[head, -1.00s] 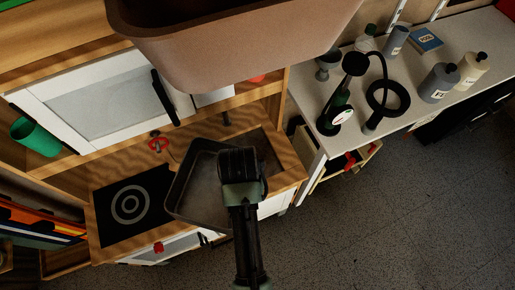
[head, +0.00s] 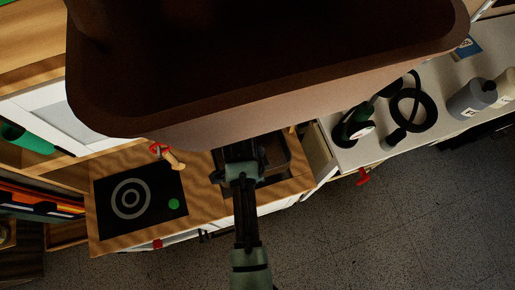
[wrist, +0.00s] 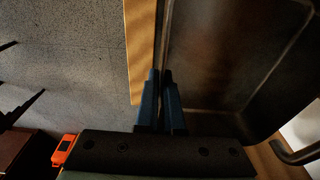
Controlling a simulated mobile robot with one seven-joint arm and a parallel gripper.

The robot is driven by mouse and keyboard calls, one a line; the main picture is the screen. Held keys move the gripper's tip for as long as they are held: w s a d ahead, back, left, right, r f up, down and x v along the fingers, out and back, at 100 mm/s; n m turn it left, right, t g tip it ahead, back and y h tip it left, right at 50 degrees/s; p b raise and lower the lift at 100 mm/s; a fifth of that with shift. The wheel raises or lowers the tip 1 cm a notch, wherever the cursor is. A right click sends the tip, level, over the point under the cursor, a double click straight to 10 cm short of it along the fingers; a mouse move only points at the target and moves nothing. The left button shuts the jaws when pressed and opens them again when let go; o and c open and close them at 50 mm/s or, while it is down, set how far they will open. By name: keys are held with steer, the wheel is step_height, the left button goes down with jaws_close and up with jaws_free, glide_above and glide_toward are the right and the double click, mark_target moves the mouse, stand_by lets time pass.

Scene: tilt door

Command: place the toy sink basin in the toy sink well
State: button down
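The toy sink basin (head: 272,160) is a dark grey tub at the right part of the wooden toy kitchen counter, over the sink well, which it hides. In the wrist view the basin (wrist: 225,60) fills the right side, with its rim running beside a strip of wooden counter. I cannot tell whether it is fully seated or slightly raised. My gripper (head: 236,163) is at the basin's left side in the head view. In the wrist view my gripper's blue fingers (wrist: 160,78) are close together, pinching the basin's rim.
A large brown bin (head: 280,75) covers the upper middle of the head view and hides the back of the counter. A black cooktop (head: 112,212) lies left of the basin. A white table (head: 440,90) with bottles stands at the right. The floor in front is clear.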

steer(key=shift+r, duration=0.15)
steer(key=shift+w+f+b, duration=0.1)
steer(key=shift+f+b, duration=2.4)
steer(key=shift+f, duration=1.6)
steer(key=shift+f, duration=0.3)
steer(key=c, duration=0.6)
jaws_free()
steer(key=shift+c, duration=0.2)
steer(key=r, duration=0.4)
steer(key=a+r+p, duration=0.1)
steer(key=r, duration=0.3)
steer(key=a+r+p, duration=0.1)
steer(key=r, duration=0.3)
steer(key=shift+s+r, duration=0.4)
steer(key=shift+d, duration=0.15)
